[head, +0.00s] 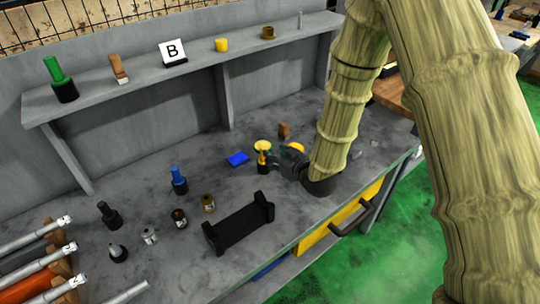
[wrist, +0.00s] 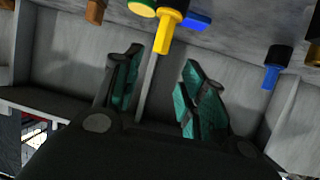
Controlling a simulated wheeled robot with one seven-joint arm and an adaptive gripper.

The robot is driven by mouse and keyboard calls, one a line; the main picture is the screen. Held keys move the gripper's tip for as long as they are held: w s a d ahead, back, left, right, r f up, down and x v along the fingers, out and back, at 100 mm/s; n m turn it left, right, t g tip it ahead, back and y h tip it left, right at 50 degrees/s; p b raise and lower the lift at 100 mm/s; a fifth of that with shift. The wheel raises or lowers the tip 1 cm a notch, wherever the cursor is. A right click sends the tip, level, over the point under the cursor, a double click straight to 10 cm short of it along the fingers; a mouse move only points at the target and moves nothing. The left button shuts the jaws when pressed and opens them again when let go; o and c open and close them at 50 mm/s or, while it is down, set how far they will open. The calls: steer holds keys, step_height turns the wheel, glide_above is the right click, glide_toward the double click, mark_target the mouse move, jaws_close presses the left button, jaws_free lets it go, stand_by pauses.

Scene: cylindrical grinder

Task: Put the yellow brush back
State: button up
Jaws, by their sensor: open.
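The yellow brush (head: 262,159) stands upright on the grey bench, black end down and yellow handle up. In the wrist view the scene appears upside down, and the yellow brush (wrist: 163,35) shows beyond the fingertips, roughly between their lines. My gripper (head: 277,158) is just right of the brush in the head view, low over the bench. In the wrist view my gripper (wrist: 161,58) has its two green-padded fingers spread, with nothing between them. I cannot tell whether a finger touches the brush.
A blue block (head: 237,159) lies left of the brush; a brown block (head: 284,130) stands behind. A blue brush (head: 179,181), small jars and a black cradle (head: 239,222) occupy the front left. The rear shelf (head: 135,83) holds a green brush (head: 58,77), a B card (head: 173,51) and cups.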

steer(key=shift+v, duration=1.15)
steer(key=shift+w, duration=0.1)
stand_by(0.4)
